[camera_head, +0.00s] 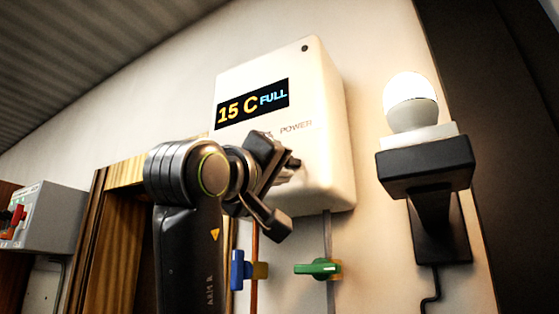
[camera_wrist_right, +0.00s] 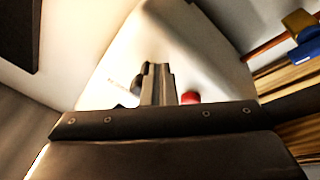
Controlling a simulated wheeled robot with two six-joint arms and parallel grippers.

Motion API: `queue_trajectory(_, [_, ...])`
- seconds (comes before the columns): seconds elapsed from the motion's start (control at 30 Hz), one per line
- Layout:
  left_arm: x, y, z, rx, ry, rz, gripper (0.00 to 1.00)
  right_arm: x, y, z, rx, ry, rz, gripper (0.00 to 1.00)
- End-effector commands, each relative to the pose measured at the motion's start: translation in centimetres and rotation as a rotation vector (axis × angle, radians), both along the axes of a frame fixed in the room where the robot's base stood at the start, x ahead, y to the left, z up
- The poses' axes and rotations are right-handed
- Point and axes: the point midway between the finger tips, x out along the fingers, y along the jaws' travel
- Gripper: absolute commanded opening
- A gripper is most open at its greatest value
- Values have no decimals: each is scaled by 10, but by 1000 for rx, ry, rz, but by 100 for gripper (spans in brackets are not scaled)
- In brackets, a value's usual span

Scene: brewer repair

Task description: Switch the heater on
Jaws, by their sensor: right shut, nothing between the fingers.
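The heater (camera_head: 338,150) is a white box on the wall in the head view. Its display (camera_head: 252,104) reads "15 C" in yellow and "FULL" in blue. A "POWER" label (camera_head: 296,126) is on its front below the display. My right gripper (camera_head: 288,168) is at the lower front of the heater, with its fingers shut and empty. In the right wrist view the shut fingers (camera_wrist_right: 158,82) point at the heater's white front (camera_wrist_right: 170,45). A red round part (camera_wrist_right: 190,97) shows just right of them, and a dark round part (camera_wrist_right: 137,86) left. Contact cannot be told. My left gripper is out of view.
Below the heater are a blue-handled valve (camera_head: 238,270) and a green-handled valve (camera_head: 318,267) on pipes. A lit lamp (camera_head: 411,103) on a black bracket (camera_head: 428,165) stands out at the right. A grey box (camera_head: 48,222) with a red switch is at the far left.

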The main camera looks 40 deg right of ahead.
Motion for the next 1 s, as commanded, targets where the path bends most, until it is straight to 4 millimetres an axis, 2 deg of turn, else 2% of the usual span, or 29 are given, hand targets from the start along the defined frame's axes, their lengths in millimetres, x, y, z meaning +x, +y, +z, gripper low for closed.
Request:
queue_trajectory(0.63, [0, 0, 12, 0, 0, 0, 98, 0, 0, 21, 0, -1, 0, 0])
queue_trajectory(1.0, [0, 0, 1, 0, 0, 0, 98, -4, 11, 13, -1, 0, 1, 0])
